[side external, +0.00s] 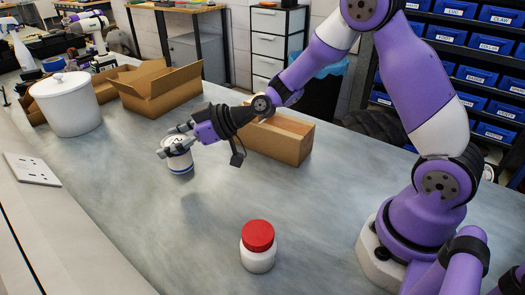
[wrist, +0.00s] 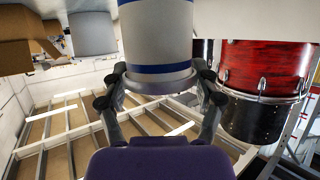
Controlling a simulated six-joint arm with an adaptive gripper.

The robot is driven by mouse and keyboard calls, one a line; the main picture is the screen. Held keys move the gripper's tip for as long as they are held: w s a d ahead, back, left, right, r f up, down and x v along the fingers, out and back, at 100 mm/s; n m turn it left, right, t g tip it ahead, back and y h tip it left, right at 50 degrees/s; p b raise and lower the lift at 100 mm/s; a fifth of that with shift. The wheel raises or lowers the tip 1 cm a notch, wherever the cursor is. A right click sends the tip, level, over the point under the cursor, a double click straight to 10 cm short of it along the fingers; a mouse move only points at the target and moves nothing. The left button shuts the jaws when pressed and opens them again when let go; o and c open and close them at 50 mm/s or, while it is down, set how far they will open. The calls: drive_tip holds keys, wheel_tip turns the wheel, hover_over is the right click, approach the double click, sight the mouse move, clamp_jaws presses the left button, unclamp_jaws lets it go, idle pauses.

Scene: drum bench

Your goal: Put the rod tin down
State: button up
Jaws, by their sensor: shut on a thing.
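The rod tin (side external: 179,160) is a small white cylinder with a dark blue band near its bottom. My gripper (side external: 175,143) is shut on it near its top, in the side external view. In the wrist view the tin (wrist: 156,35) fills the top middle, pale grey with blue bands, and my gripper's fingers (wrist: 160,90) press on its two sides. The tin looks close to the bench (side external: 205,225); I cannot tell whether its base touches. Its far side is hidden.
A white jar with a red lid (side external: 258,247) stands at the front. An open cardboard box (side external: 160,88) and a large white lidded pot (side external: 66,103) stand at the back left. Another box (side external: 280,137) is behind my wrist. The bench between tin and jar is clear.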

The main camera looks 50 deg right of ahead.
drive_tip(key=s+a+r+n+g+y, duration=0.2)
drive_tip(key=s+n+g+y, duration=0.15)
drive_tip(key=s, duration=0.65)
drive_tip(key=shift+n, duration=0.25)
drive_tip(key=shift+s+a+f, duration=0.1)
drive_tip(key=shift+a+f, duration=0.05)
drive_tip(key=shift+f, duration=1.7)
drive_tip(key=shift+s+a+f, duration=0.1)
drive_tip(key=shift+f, duration=1.7)
drive_tip(key=o, duration=1.3)
drive_tip(key=shift+f, duration=0.1)
drive_tip(key=shift+o, duration=0.2)
